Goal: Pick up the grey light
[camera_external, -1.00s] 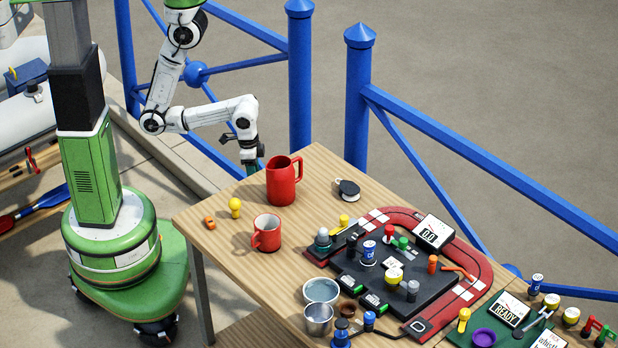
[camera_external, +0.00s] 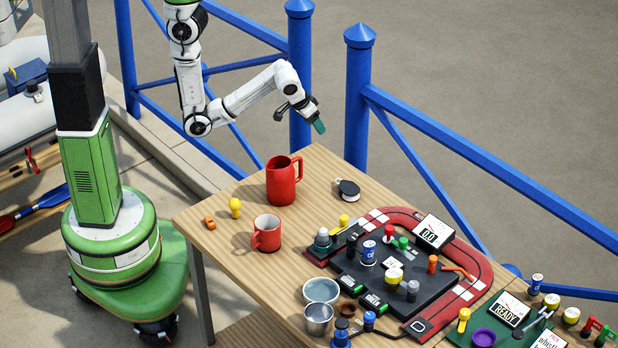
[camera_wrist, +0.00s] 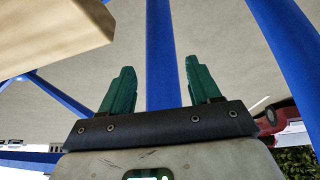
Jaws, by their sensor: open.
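A grey dome-topped piece (camera_external: 322,238), which looks like the grey light, stands upright at the left corner of the red-bordered black board (camera_external: 425,303) on the wooden table. A second small grey piece (camera_external: 412,290) stands farther right on the board; I cannot tell whether it is a light. My gripper (camera_external: 320,126) is in the air above the table's far edge, well apart from both. In the wrist view, its green fingers (camera_wrist: 160,75) are spread and empty, and no grey piece shows there.
A tall red pitcher (camera_external: 282,181) and a red mug (camera_external: 267,233) stand left of the board. Blue railing posts (camera_external: 358,95) rise behind the table.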

